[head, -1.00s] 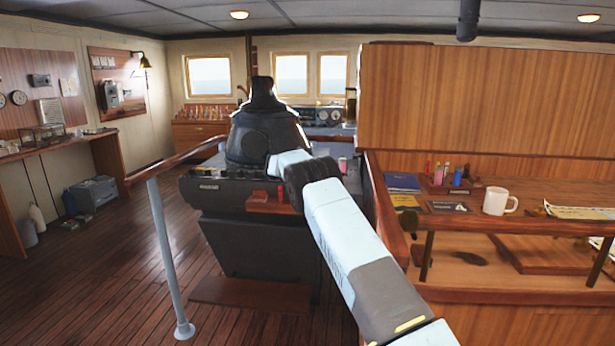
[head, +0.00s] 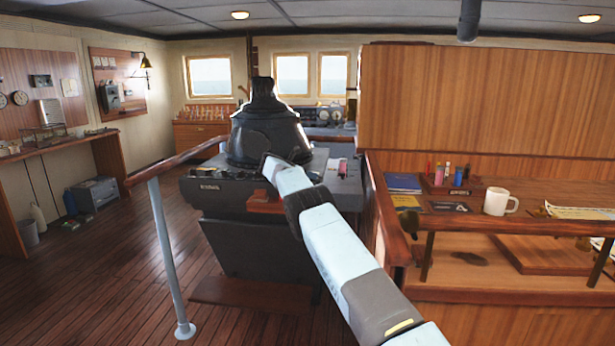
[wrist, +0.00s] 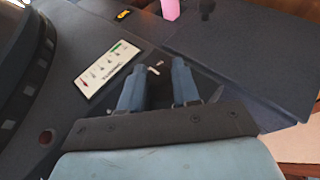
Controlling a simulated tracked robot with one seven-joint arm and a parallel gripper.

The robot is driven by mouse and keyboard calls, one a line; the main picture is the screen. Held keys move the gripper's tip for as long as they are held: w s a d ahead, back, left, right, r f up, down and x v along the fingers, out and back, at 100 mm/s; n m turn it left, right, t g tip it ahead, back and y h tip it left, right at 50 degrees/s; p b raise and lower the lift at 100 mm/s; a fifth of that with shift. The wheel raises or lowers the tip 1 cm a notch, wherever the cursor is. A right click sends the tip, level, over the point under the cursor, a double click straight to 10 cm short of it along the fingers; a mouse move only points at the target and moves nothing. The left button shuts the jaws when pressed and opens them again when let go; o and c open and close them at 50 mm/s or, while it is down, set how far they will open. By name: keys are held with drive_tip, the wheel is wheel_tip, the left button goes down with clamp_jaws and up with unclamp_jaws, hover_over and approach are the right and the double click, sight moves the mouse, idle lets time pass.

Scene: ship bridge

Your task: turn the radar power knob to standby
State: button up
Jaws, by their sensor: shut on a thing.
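The radar console (head: 225,205) stands ahead with a black viewing hood (head: 262,125) on top. In the wrist view my gripper (wrist: 158,72) reaches down to the dark console top, its two blue-grey fingers close on either side of the radar power knob (wrist: 154,71). Only small pale marks of the knob show between the fingertips; the rest is dark or hidden, and its setting cannot be read. My gripper is shut on it. In the head view my arm hides the knob and the fingers.
A white label card (wrist: 108,68) lies left of the fingers, and a pink object (wrist: 170,9) stands beyond them. A handrail (head: 165,250) is at the console's left. A wooden counter with a white mug (head: 499,201) is at right.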

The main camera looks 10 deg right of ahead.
drive_tip(key=shift+a+f, duration=0.45)
drive_tip(key=shift+f, duration=0.05)
drive_tip(key=o, duration=1)
drive_tip(key=shift+o, duration=0.2)
drive_tip(key=shift+d+f, duration=0.1)
drive_tip(key=shift+d, duration=0.15)
drive_tip(key=v, duration=1.4)
drive_tip(key=shift+w+r, duration=0.2)
drive_tip(key=shift+r, duration=0.3)
